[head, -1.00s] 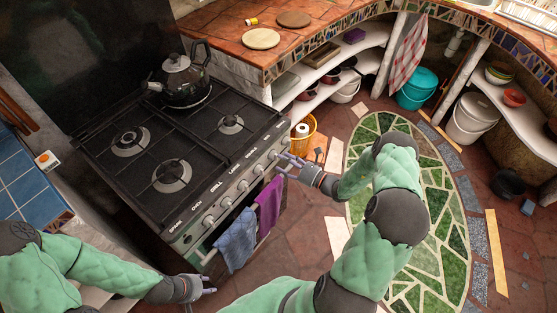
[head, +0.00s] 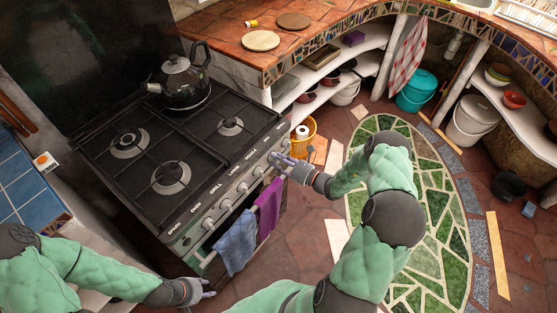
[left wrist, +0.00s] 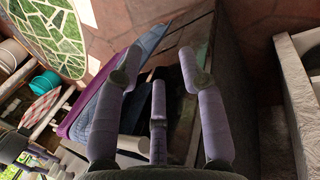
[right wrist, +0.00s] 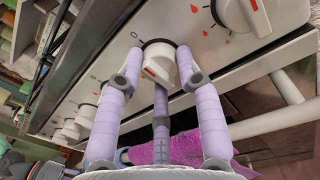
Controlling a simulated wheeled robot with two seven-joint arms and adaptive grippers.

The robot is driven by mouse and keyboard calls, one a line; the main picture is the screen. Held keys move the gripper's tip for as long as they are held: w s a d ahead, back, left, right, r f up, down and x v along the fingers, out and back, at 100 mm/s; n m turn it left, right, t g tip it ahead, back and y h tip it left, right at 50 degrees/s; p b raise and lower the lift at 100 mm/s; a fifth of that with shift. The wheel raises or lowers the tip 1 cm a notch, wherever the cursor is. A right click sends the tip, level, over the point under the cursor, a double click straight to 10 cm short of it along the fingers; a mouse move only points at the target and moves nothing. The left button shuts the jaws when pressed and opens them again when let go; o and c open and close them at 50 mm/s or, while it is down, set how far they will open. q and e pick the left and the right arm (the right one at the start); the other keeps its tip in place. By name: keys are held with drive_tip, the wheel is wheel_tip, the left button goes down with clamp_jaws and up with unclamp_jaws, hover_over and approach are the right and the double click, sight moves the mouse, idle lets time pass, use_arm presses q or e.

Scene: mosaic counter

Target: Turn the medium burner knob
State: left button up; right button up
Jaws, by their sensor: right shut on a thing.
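The black stove (head: 150,170) has a light front panel with a row of white knobs. My right gripper (head: 274,158) is at the right part of this panel. In the right wrist view its fingers (right wrist: 158,82) are shut on a white knob (right wrist: 158,62) with a red mark, one finger on each side. The knob's label is too small or hidden to read, so I cannot tell which burner it serves. Another white knob (right wrist: 243,12) is to its right, several to its left. My left gripper (head: 208,289) is open and empty, low in front of the stove; its fingers (left wrist: 160,65) are apart.
A kettle (head: 182,82) stands on the back burner. A blue towel (head: 236,240) and a purple towel (head: 269,205) hang on the front rail below the knobs.

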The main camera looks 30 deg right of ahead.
drive_tip(key=shift+n, duration=0.4)
drive_tip(key=n+h, duration=0.1)
drive_tip(key=n, duration=0.9)
idle(0.4)
drive_tip(key=shift+n, duration=0.3)
drive_tip(key=o, duration=1.1)
drive_tip(key=shift+o, duration=0.2)
drive_tip(key=shift+s, duration=0.1)
drive_tip(key=v, duration=1.2)
drive_tip(key=shift+r, duration=0.15)
